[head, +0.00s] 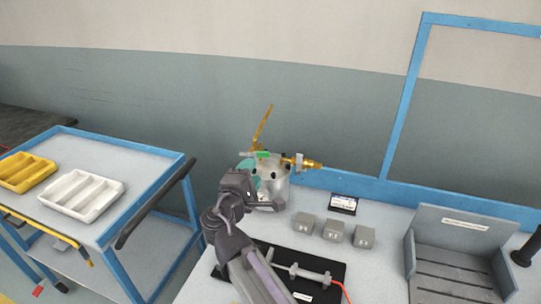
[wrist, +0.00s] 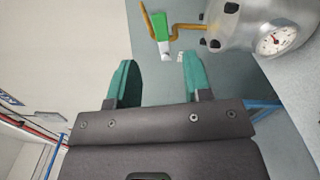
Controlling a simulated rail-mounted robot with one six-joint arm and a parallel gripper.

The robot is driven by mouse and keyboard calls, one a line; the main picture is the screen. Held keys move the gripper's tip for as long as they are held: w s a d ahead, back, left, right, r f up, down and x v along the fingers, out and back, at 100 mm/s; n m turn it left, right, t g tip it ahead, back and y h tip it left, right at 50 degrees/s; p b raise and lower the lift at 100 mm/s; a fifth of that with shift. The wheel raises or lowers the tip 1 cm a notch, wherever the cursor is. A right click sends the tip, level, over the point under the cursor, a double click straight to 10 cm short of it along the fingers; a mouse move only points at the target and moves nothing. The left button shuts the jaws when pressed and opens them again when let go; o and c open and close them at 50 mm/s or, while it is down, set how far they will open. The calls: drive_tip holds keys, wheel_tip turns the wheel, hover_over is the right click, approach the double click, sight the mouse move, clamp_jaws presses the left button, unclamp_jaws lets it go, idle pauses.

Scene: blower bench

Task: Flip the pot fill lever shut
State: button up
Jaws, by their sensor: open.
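The silver pot (head: 272,184) stands on the bench near the back wall, with a round gauge on its side. It also shows in the wrist view (wrist: 250,32) at the upper right. A green lever (head: 263,155) sits at the top of the pot beside brass pipework; in the wrist view the green lever (wrist: 160,26) is by a bent brass pipe (wrist: 185,27). My gripper (wrist: 160,75) is open with teal fingers and nothing between them. The lever is beyond the fingertips, apart from them. In the head view my gripper (head: 248,170) partly covers the pot's left side.
Several grey blocks (head: 333,230) and a small dark display (head: 343,204) are right of the pot. A black mat (head: 320,270) with a metal part lies in front. A grey slotted fixture (head: 460,250) is at right. A blue-framed cart (head: 125,160) with trays stands left.

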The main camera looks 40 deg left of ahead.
sight(263, 155)
drive_tip(key=x, duration=1.1)
drive_tip(key=shift+d, duration=0.2)
drive_tip(key=shift+c, duration=0.4)
